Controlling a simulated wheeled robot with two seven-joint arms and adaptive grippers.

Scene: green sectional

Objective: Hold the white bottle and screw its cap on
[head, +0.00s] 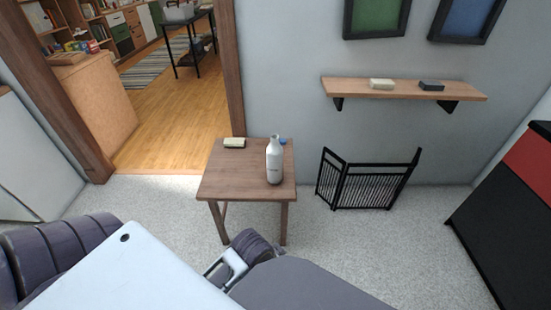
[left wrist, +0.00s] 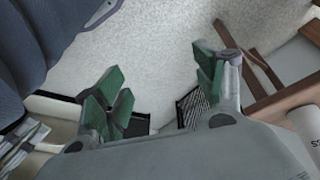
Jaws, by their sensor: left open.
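The white bottle (head: 274,165) stands upright on the small wooden table (head: 215,185), right of its middle. In the left wrist view the bottle (left wrist: 307,128) shows at the right edge, cut off. A small blue item (head: 283,141) lies behind the bottle, partly hidden by it; it may be the cap, but I cannot tell. My left gripper (left wrist: 160,68) is open and empty, its green-padded fingers apart over the pale carpet, with the bottle off to the right, not between them. My right gripper is not in view.
A cream block (head: 234,143) lies at the table's back left. A black folding screen (head: 365,184) stands on the carpet right of the table. A wall shelf (head: 400,90) holds two small blocks. A doorway opens at the back left.

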